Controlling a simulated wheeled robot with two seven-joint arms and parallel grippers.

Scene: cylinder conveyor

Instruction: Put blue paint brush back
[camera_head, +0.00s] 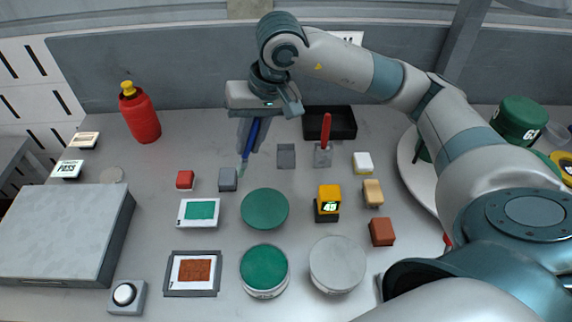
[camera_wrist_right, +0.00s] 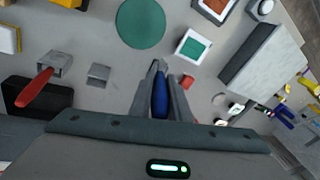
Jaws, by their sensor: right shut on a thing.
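The blue paint brush (camera_head: 250,137) is held in my right gripper (camera_head: 251,145), tilted, with its pale green tip pointing down toward the table. In the right wrist view the blue handle (camera_wrist_right: 159,92) sits between the two fingers, which are closed on it. A small grey holder (camera_head: 286,155) stands empty to the right of the brush; it also shows in the wrist view (camera_wrist_right: 98,74). A red brush (camera_head: 325,128) stands upright in a similar grey holder (camera_head: 322,158) farther right. My left gripper is not in view.
A black tray (camera_head: 343,124) lies behind the holders. A red bottle (camera_head: 140,112) stands back left; a grey box (camera_head: 60,232) stands at left.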

